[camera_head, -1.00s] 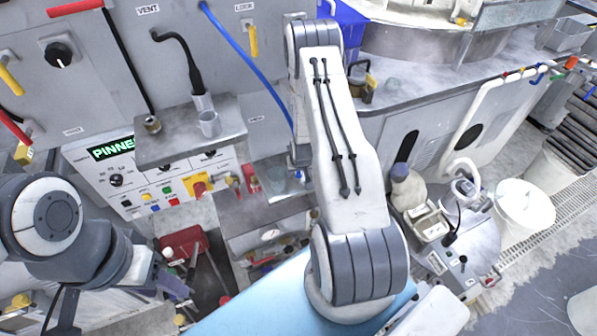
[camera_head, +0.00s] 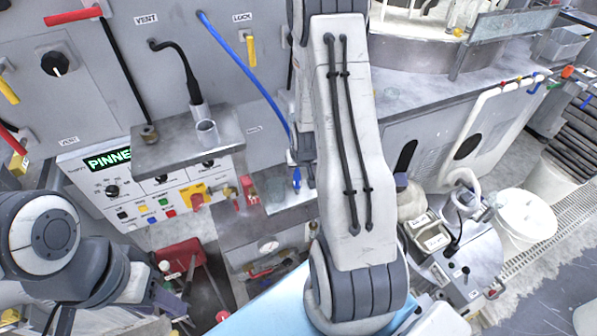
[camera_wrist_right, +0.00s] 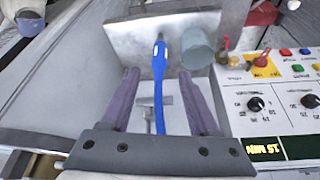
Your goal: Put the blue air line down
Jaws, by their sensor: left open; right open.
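The blue air line (camera_head: 243,72) hangs from the upper panel and runs down to the right, passing behind my right arm. Its blue end fitting (camera_head: 297,180) shows over a small metal shelf (camera_head: 293,197). In the right wrist view the blue fitting (camera_wrist_right: 159,60) lies over the shelf plate (camera_wrist_right: 120,35), beside a translucent cup (camera_wrist_right: 196,48). My right gripper (camera_wrist_right: 160,73) is open, with the line between its spread fingers and gaps on both sides. In the head view my arm mostly hides it. My left gripper (camera_head: 172,300) is open and empty at lower left.
A larger bracket shelf (camera_head: 180,140) with a metal cup stands left of the line. Below it is a control panel (camera_head: 150,190) with knobs and a green display. A red tool caddy (camera_head: 183,255) stands low. A white bucket (camera_head: 527,215) is at right.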

